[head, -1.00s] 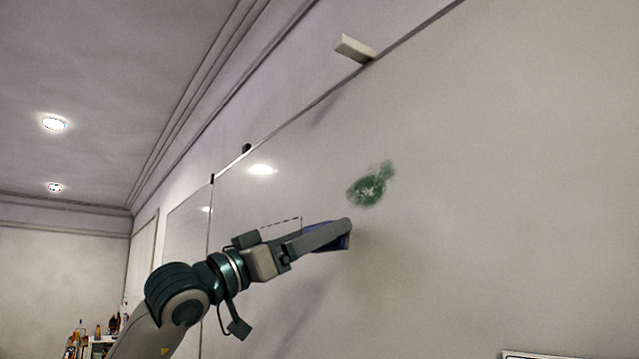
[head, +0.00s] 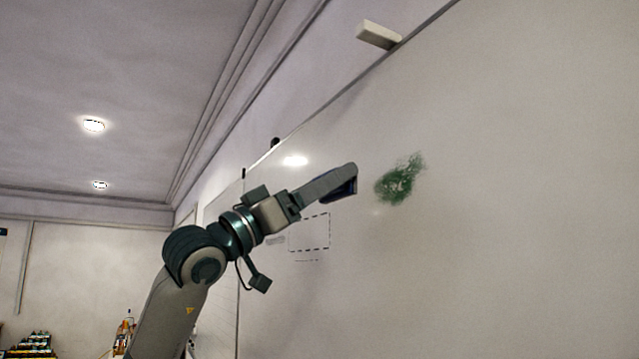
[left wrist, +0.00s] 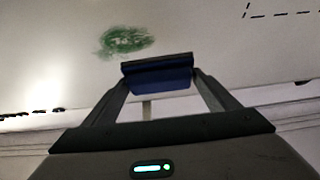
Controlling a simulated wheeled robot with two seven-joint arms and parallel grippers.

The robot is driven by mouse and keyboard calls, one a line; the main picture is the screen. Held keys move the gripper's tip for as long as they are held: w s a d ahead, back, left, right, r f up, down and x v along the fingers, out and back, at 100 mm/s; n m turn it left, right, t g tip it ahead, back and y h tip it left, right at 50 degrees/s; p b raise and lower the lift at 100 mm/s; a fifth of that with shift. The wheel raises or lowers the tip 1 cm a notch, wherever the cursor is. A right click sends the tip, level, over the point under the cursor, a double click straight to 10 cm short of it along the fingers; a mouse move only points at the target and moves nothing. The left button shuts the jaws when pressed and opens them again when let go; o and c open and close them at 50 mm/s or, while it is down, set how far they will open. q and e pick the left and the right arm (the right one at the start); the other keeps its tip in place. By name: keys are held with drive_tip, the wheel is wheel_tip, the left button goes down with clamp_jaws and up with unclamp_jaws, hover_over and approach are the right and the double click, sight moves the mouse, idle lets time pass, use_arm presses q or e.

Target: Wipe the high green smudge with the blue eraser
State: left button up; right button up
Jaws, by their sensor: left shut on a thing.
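The green smudge (head: 400,180) is a mottled patch high on the whiteboard. It also shows in the left wrist view (left wrist: 124,40), up and left of the eraser. My left gripper (head: 338,182) is shut on the blue eraser (head: 346,189), to the left of the smudge and apart from it in the head view. In the left wrist view the eraser (left wrist: 160,80) lies crosswise between the two fingertips, its dark edge toward the board. I cannot tell whether it touches the board. My right gripper is not in view.
The whiteboard (head: 520,190) fills the right side. A dashed rectangle (head: 310,233) is drawn on it below the gripper. A pale block (head: 378,35) sticks out at the board's top edge. Bottles and shelved items (head: 123,332) stand at lower left, far off.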

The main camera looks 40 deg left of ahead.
use_arm(q)
drive_tip(key=shift+w+d+p, duration=0.15)
drive_tip(key=shift+w+d, duration=0.2)
drive_tip(key=shift+w, duration=0.45)
drive_tip(key=shift+w+d+p, duration=0.2)
drive_tip(key=shift+w+d, duration=0.1)
drive_tip(key=shift+w, duration=0.55)
drive_tip(key=shift+w+d+p, duration=0.15)
drive_tip(key=shift+w+d, duration=0.2)
drive_tip(key=shift+w, duration=0.45)
drive_tip(key=shift+w+d, duration=0.35)
drive_tip(key=shift+w, duration=0.55)
drive_tip(key=shift+s+d, duration=0.1)
drive_tip(key=shift+s+d+b, duration=0.15)
drive_tip(key=shift+s+d, duration=0.2)
drive_tip(key=shift+d, duration=0.4)
drive_tip(key=shift+s+d+b, duration=0.15)
drive_tip(key=shift+s+d, duration=0.2)
drive_tip(key=shift+d, duration=0.4)
drive_tip(key=shift+d, duration=0.1)
drive_tip(key=shift+s+d+b, duration=0.2)
drive_tip(key=shift+s+d, duration=0.1)
drive_tip(key=shift+d, duration=0.45)
drive_tip(key=shift+s+d+b, duration=0.2)
drive_tip(key=shift+s+d, duration=0.05)
drive_tip(key=shift+d, duration=0.5)
drive_tip(key=shift+d, duration=0.15)
